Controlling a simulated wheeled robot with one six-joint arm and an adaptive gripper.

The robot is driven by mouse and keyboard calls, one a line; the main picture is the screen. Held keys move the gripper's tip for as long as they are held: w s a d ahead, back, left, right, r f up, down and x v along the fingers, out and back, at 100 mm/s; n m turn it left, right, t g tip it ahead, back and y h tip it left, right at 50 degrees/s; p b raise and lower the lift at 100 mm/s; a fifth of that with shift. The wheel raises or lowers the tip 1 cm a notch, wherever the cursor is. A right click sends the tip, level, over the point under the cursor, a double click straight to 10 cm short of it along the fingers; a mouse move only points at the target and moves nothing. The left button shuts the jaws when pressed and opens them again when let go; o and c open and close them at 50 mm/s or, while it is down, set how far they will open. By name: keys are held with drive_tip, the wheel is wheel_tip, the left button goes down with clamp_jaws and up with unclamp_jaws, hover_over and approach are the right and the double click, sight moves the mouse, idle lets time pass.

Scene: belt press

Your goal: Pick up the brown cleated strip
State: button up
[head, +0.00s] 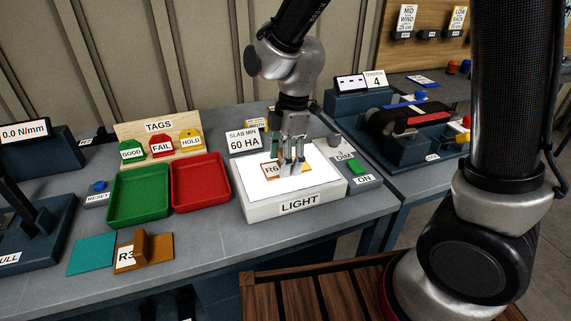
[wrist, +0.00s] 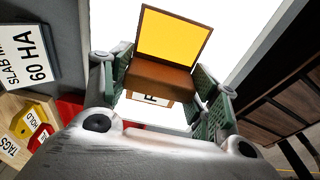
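A brown cleated strip with a label starting R (wrist: 160,78) lies on the lit plate of the light box (head: 299,204). In the wrist view its brown cleat stands between my fingers and a glowing amber panel lies beyond it. In the head view its label reads R6 (head: 271,169), and my gripper (head: 291,160) points down over it and hides part of it. My gripper's fingers (wrist: 166,85) are apart, one at each end of the cleat; I cannot tell whether they touch it. Another brown cleated strip, labelled R3 (head: 143,250), lies on the bench at the front left.
A green tray (head: 138,222) and a red tray (head: 203,206) stand left of the light box, with a TAGS rack (head: 158,126) behind. A teal piece (head: 91,254) lies beside R3. A SLAB MIN sign (head: 243,139) stands close behind the box. A machine with a belt (head: 408,125) is at right.

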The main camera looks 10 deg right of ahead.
drive_tip(key=shift+c, duration=0.4)
drive_tip(key=shift+r, duration=0.35)
wheel_tip(320, 180, up, 9)
drive_tip(key=shift+r, duration=0.2)
